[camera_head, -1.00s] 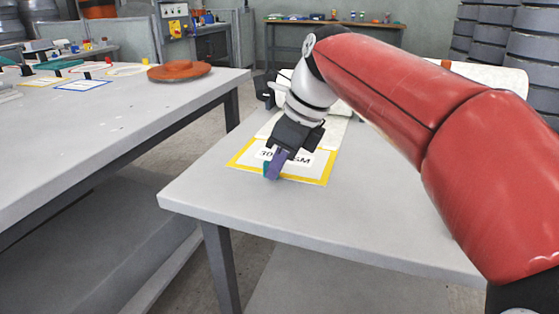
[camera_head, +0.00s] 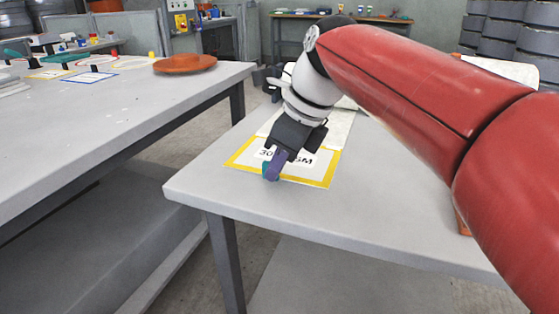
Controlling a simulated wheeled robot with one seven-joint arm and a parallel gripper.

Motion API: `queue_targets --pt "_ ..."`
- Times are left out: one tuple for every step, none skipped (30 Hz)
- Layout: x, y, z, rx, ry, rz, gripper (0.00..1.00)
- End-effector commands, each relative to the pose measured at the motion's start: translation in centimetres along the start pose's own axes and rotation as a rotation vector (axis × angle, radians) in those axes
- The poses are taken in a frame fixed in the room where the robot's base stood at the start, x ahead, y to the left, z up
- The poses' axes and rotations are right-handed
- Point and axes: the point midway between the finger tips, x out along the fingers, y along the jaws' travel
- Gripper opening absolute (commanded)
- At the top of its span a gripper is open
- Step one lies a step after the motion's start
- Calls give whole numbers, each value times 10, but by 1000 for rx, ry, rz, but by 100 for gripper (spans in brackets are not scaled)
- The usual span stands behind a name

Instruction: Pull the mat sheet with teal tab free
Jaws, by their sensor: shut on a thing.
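The mat sheet (camera_head: 338,130) is a pale strip running back from the yellow-bordered label area on the near table. Its teal tab (camera_head: 265,170) shows at the left side of my fingers, near the front of the label. My gripper (camera_head: 272,172) points down there, with purple fingers shut on the teal tab. The fingers and wrist hide most of the tab and the middle of the printed label (camera_head: 300,158). The far end of the sheet is hidden behind my arm.
The near table (camera_head: 225,195) is bare in front and to the left of the label. A second table (camera_head: 120,120) stands at left, with an orange disc (camera_head: 185,63) and small items. A floor gap separates them. Stacked grey moulds (camera_head: 495,35) stand at back right.

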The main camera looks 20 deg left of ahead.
Motion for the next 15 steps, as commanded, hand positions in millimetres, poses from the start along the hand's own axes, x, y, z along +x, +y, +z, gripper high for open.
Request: queue_targets --pt "0 2 0 -1 0 0 0" --pt "0 3 0 -1 0 0 0" --pt "0 4 0 -2 0 0 0" --pt "0 5 0 -2 0 0 0" --pt "0 6 0 -2 0 0 0" --pt "0 7 0 -2 -1 0 0" --pt "0 8 0 -2 -1 0 0" --pt "0 9 0 -2 -1 0 0" --pt "0 11 0 -2 -1 0 0" --pt "0 12 0 -2 -1 0 0" --pt "0 12 0 -2 -1 0 0" --pt "0 13 0 -1 0 0 0" --pt "0 14 0 -1 0 0 0" --pt "0 15 0 -1 0 0 0" --pt "0 16 0 -1 0 0 0"
